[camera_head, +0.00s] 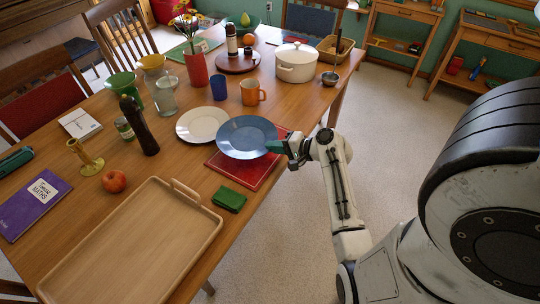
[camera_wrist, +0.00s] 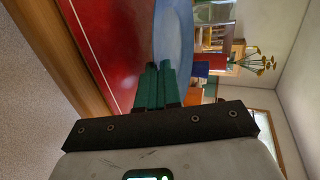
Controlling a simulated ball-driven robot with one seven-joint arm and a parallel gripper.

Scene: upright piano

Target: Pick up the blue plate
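The blue plate (camera_head: 243,136) is round, near the right edge of the wooden table. In the head view it covers part of a red mat (camera_head: 248,176) and the edge of a white plate (camera_head: 202,125). My gripper (camera_head: 277,146) has green fingers at the plate's right rim. In the wrist view the fingers (camera_wrist: 160,72) are close together, with the blue plate (camera_wrist: 173,30) running out from their tips. They look shut on its rim. The plate seems slightly above the mat; the exact gap is unclear.
A wooden tray (camera_head: 130,245) and a green folded cloth (camera_head: 229,199) lie nearer. An orange mug (camera_head: 252,93), a blue cup (camera_head: 218,88) and a white pot (camera_head: 296,63) stand behind the plate. Open floor (camera_head: 400,120) lies right of the table.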

